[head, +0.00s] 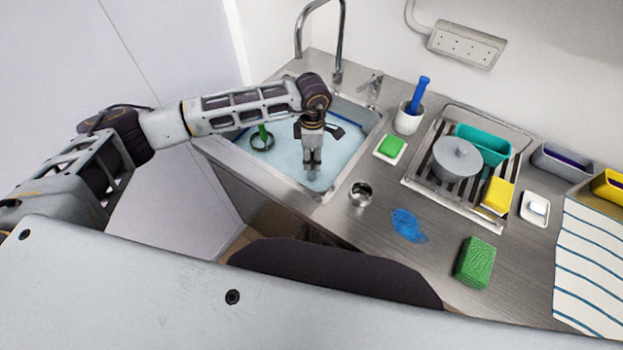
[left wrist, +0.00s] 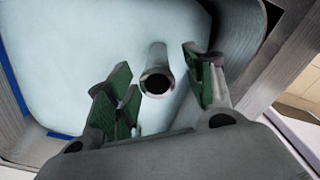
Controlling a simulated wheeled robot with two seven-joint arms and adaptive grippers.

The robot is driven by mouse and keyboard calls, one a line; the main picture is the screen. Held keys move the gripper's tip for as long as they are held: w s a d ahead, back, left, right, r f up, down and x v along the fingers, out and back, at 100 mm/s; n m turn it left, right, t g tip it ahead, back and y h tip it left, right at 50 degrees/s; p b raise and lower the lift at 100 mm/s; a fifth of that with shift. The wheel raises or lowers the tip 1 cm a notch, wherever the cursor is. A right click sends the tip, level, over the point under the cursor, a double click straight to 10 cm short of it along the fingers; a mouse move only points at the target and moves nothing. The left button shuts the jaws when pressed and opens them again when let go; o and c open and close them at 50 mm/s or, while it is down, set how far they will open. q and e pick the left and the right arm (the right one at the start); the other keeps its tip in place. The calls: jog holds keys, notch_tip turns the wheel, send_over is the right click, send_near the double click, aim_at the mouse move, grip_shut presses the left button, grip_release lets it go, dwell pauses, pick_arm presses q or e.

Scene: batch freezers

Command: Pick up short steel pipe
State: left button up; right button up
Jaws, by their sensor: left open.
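The short steel pipe (left wrist: 157,72) is a grey hollow tube in the sink basin, its open round end facing the left wrist camera. My left gripper (head: 312,164) reaches down into the sink near its front right corner. In the left wrist view, the open left gripper (left wrist: 160,92) has its green-padded fingers on either side of the pipe, with a gap to each. In the head view the gripper mostly covers the pipe. My right gripper is not in view.
The sink (head: 352,112) has pale blue water and a green-handled tool (head: 263,132) at its left. A small steel cup (head: 360,192) stands by the sink's right edge. A faucet (head: 341,45) rises behind. A drying rack (head: 415,180) with a grey pot (head: 456,160) stands right.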

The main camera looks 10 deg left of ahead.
aim_at(312, 164)
pick_arm(q)
jog(key=shift+f+p, duration=0.4)
jog(key=shift+f, duration=0.5)
jog(key=shift+w+a+f+p, duration=0.15)
jog(key=shift+f+p, duration=0.15)
jog(key=shift+f, duration=1.4)
jog(key=c, duration=1)
jog(key=shift+r, duration=0.1)
